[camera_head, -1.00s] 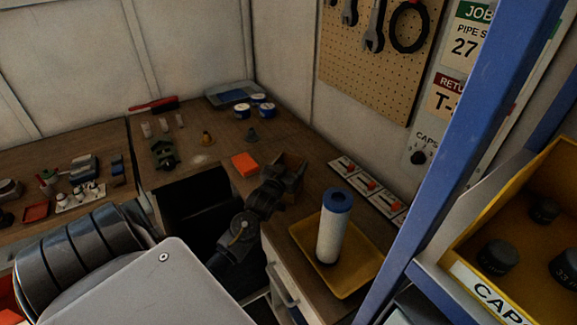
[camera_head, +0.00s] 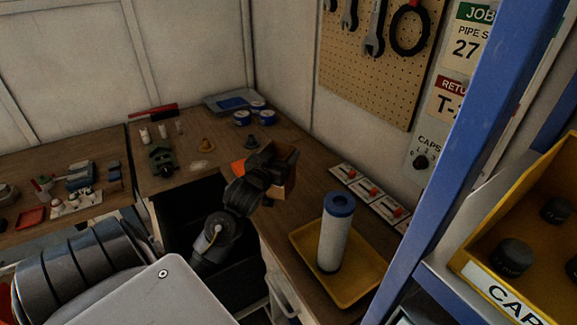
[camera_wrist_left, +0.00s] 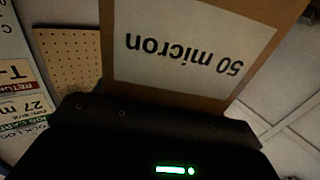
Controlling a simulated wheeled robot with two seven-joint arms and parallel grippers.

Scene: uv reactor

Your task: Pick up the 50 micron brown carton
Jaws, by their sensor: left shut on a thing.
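The fingertips are largely hidden by the carton and the gripper body. My right gripper does not show.
A white filter with a blue top (camera_head: 336,232) stands in a yellow tray (camera_head: 352,288) right of the carton. Cards with red parts (camera_head: 369,190) lie behind it. A blue post (camera_head: 470,140) and yellow bin (camera_head: 545,190) stand at right.

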